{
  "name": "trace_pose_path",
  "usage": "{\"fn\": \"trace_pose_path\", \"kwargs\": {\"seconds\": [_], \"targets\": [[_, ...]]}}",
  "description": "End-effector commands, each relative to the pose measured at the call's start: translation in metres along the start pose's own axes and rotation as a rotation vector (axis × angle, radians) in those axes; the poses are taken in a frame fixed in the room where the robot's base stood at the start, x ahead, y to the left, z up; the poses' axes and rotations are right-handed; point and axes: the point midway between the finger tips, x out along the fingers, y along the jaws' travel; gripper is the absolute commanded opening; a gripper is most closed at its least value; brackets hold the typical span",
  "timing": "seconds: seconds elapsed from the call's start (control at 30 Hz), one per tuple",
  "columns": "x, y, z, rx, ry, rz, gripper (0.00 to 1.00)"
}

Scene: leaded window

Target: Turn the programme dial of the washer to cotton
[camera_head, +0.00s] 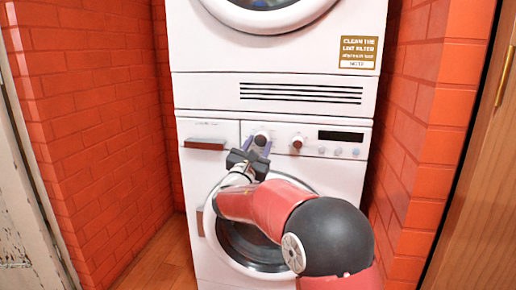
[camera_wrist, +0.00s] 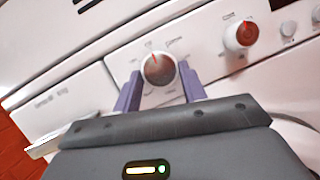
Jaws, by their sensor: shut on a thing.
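The washer (camera_head: 207,250) stands below a second white machine. Its left round dial (camera_head: 261,138) sits on the control panel and also shows in the wrist view (camera_wrist: 158,69). It has a reddish-brown face, a white rim and a red mark near the top. Printed labels surround it, too blurred to read, so I cannot tell which one is cotton. My gripper (camera_head: 253,154) is shut on this dial, with one purple finger on each side in the wrist view (camera_wrist: 160,82). The fingers partly hide the dial's sides and lower labels.
A second knob (camera_head: 297,142) with a red face is to the right, near small buttons and a dark display (camera_head: 341,136). A drawer with a brown handle (camera_head: 205,145) is to the left. Red brick walls (camera_head: 95,120) stand close on both sides.

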Motion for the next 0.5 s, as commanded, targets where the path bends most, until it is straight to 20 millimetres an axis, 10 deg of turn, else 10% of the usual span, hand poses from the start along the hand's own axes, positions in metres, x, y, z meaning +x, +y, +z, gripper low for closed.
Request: {"fn": "trace_pose_path", "kwargs": {"seconds": [0.5], "targets": [[-0.0009, 0.0045, -0.0003, 0.342, 0.022, -0.145, 0.19]]}}
